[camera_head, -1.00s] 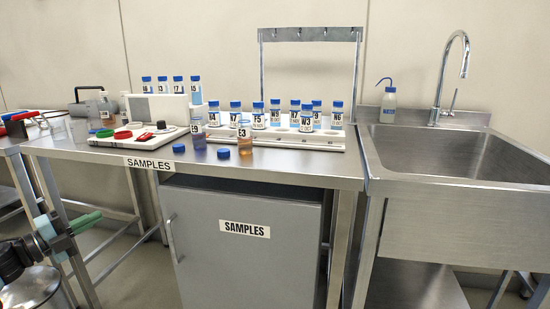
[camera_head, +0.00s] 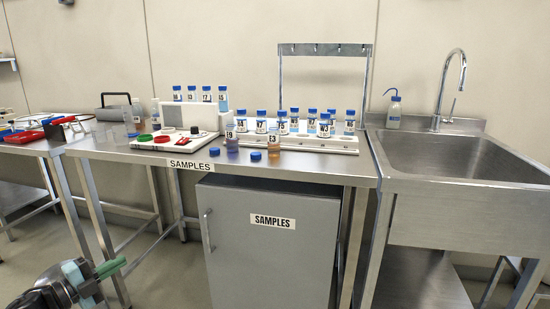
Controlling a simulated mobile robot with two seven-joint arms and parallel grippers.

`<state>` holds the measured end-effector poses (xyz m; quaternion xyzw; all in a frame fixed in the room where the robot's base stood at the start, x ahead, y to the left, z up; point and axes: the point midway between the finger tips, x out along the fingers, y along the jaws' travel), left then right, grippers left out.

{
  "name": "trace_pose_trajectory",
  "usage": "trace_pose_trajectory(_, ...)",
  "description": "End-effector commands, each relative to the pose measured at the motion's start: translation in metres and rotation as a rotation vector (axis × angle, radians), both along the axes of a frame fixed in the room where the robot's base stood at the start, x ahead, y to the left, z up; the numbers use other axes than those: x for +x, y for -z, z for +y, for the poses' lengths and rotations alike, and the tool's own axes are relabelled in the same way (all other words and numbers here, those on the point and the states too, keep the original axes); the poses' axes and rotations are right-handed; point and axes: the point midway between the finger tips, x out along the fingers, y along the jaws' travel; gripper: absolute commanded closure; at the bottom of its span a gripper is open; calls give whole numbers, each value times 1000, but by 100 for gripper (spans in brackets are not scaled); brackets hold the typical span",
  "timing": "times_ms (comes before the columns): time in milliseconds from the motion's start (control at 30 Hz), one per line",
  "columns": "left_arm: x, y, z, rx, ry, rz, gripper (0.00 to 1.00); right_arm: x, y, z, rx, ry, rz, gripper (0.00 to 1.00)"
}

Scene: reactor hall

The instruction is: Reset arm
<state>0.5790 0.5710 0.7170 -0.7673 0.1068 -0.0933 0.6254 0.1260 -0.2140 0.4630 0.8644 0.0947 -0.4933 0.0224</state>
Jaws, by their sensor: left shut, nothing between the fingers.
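My left gripper (camera_head: 97,272) is at the lower left of the head view, with teal and green parts showing at its fingers. It is shut and empty. It is in front of the steel bench and lower than its top (camera_head: 135,172), apart from everything on it. My right gripper is not in view.
Blue-capped sample bottles stand on a white rack (camera_head: 300,142) on the bench, with two open jars (camera_head: 273,142) and loose blue caps in front. A grey SAMPLES cabinet (camera_head: 265,255) is below. A sink (camera_head: 450,160) is at right. Open floor shows at left.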

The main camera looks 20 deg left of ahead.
Motion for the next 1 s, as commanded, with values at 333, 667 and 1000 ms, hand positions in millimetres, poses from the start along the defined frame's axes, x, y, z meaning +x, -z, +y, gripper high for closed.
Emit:
trace_pose_trajectory(333, -107, 89, -118, -368, -137, 314, 100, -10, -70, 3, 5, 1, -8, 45)
trace_pose_trajectory(667, -256, 100, -241, -737, -362, 658, 100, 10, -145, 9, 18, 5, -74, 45)
trace_pose_trajectory(1000, -365, 28, -346, -1067, -557, 911, 100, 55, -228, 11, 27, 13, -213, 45)
